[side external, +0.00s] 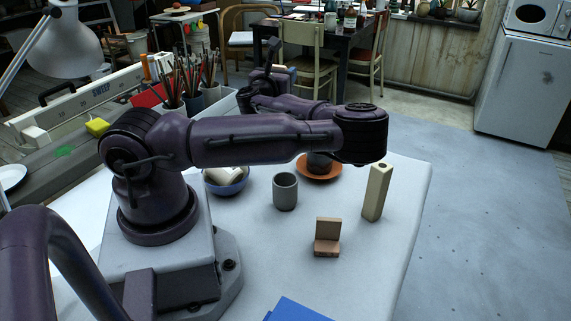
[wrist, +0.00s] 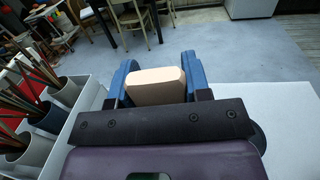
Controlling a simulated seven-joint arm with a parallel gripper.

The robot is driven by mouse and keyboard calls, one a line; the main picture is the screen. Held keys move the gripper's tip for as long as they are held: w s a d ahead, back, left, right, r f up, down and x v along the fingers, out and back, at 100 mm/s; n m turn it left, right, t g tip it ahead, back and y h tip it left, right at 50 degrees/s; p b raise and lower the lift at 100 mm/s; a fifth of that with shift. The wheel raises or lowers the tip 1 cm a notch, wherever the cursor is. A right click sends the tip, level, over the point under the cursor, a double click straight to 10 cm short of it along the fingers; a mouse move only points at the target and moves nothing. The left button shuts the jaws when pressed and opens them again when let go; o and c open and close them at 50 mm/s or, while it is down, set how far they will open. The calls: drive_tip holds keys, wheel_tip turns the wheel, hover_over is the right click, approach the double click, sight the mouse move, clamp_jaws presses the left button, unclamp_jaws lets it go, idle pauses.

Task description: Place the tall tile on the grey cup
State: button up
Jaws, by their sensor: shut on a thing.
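My gripper (wrist: 155,78) is shut on a pale peach block, which I take for the tall tile (wrist: 155,90); it sits between the blue fingers in the wrist view. Only its near end shows, so its full length is hidden. In the side external view my gripper is raised behind my arm, largely hidden, and the held tile is not clear. The grey cup (side external: 285,191) stands upright on the white table, below my forearm and well apart from my gripper. Its mouth faces up.
A tall cream block with a top hole (side external: 376,192) stands right of the cup. An orange saucer (side external: 333,172) holds a dark cup; a blue bowl (side external: 232,187) holds pale pieces. Brush pots (wrist: 48,118) stand left.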

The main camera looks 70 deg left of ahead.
drive_tip(key=d+f+n+g+y, duration=0.1)
drive_tip(key=g, duration=0.1)
drive_tip(key=s+d+f+n+g+y, duration=0.1)
drive_tip(key=d+f+n+g, duration=0.1)
drive_tip(key=shift+s+f, duration=0.1)
drive_tip(key=shift+f, duration=0.2)
drive_tip(key=s+d+n+g+y, duration=0.2)
drive_tip(key=s+d+n+g, duration=0.35)
drive_tip(key=d+g, duration=0.35)
drive_tip(key=w+d+r+t, duration=0.2)
drive_tip(key=d+r, duration=0.2)
drive_tip(key=r, duration=0.3)
drive_tip(key=shift+m, duration=0.45)
wheel_tip(320, 180, down, 13)
drive_tip(key=shift+w+f, duration=0.15)
drive_tip(key=shift+f, duration=0.05)
drive_tip(key=o, duration=0.9)
drive_tip(key=shift+f, duration=0.1)
drive_tip(key=shift+o, duration=0.2)
